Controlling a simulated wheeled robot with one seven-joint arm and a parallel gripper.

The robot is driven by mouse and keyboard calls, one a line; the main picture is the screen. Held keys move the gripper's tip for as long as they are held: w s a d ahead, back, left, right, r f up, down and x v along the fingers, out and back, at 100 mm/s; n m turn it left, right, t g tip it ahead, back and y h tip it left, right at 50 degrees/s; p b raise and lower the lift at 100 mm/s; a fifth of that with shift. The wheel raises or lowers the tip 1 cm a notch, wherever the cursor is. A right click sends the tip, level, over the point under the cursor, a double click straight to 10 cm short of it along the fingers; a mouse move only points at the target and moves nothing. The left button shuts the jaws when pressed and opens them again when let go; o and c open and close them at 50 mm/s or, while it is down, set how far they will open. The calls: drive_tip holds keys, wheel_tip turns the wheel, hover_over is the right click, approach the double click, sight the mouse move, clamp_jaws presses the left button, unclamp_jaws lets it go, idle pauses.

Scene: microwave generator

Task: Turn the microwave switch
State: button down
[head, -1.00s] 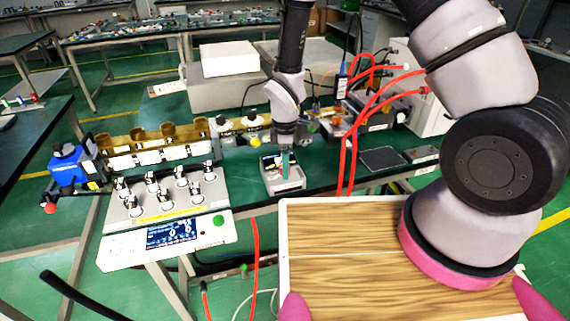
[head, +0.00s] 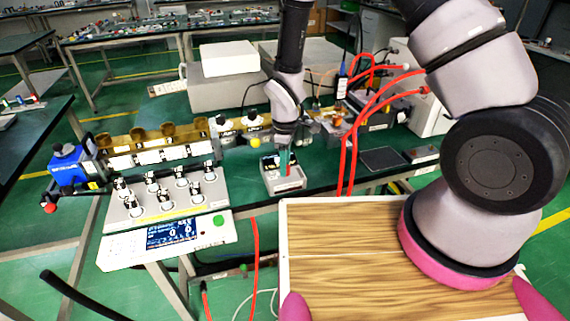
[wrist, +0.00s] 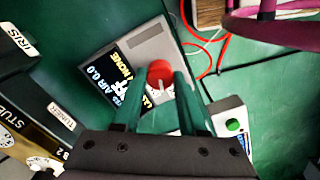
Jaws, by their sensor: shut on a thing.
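The microwave switch box (wrist: 150,47) is a small grey box with a dark labelled face, and it carries a round red knob (wrist: 160,70) with a pale pointer. In the head view the box (head: 287,184) stands on the green bench. My gripper (wrist: 165,84) is over the box with its two green fingers closed on the red knob. In the head view my gripper (head: 285,162) points down at the box and hides the knob.
A panel with several metal knobs (head: 165,205) and a control unit with a screen (head: 170,238) stand left of the box. Red hoses (head: 347,155) run close on the right. Dark tuner blocks (wrist: 40,112) lie at left in the wrist view.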

drive_tip(key=m, duration=0.4)
drive_tip(key=shift+m, duration=2.2)
drive_tip(key=shift+c, duration=2.3)
unclamp_jaws()
drive_tip(key=shift+r, duration=0.1)
wheel_tip(320, 180, up, 11)
drive_tip(key=shift+f, duration=0.2)
drive_tip(key=shift+r, duration=0.1)
